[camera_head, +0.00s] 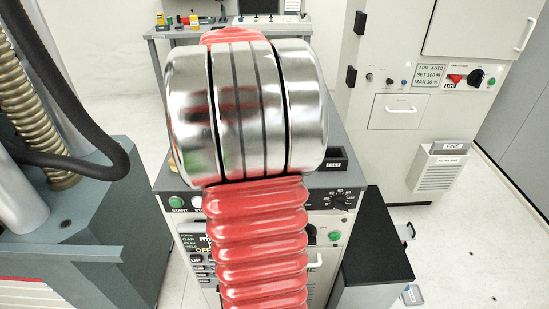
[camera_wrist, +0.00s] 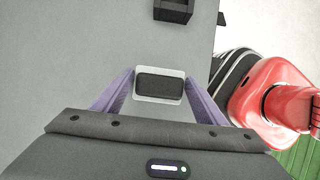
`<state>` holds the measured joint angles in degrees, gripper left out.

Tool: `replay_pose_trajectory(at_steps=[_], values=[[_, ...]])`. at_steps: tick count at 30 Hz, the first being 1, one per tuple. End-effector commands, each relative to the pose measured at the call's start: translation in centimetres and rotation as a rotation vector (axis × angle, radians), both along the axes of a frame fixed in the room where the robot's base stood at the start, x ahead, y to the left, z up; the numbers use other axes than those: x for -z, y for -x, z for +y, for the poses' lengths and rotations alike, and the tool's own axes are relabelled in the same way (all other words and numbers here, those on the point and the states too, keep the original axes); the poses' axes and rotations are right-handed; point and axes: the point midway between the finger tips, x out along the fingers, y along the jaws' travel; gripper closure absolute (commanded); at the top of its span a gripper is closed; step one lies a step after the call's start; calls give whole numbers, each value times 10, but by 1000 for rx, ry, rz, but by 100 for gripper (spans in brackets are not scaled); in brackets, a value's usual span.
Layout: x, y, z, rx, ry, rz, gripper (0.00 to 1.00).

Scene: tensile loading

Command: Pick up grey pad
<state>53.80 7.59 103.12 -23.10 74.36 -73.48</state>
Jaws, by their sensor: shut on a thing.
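In the wrist view, the grey pad (camera_wrist: 160,84), a small dark grey block with a pale rim, sits between the two purple fingers of my gripper (camera_wrist: 159,88). The fingers are closed on it from left and right. Below the pad is a plain grey surface (camera_wrist: 90,45); I cannot tell whether the pad touches it or is clear of it. In the head view my own red and silver arm fills the middle and hides my gripper and the pad.
A small black box (camera_wrist: 174,10) is on the grey surface ahead of the pad. In the head view, a black holder labelled TEST (camera_head: 337,160) stands on the console. A blue-grey machine (camera_head: 100,230) is at left, a white cabinet (camera_head: 425,125) at right, and a back bench (camera_head: 270,28) behind.

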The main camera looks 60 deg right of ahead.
Motion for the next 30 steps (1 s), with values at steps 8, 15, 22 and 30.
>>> replay_pose_trajectory(at_steps=[8,15,22,30], values=[[-3,0,0,0,1,0,58],[-30,0,0,1,3,-2,58],[-71,-1,-1,0,4,-3,58],[-99,0,0,1,0,0,58]])
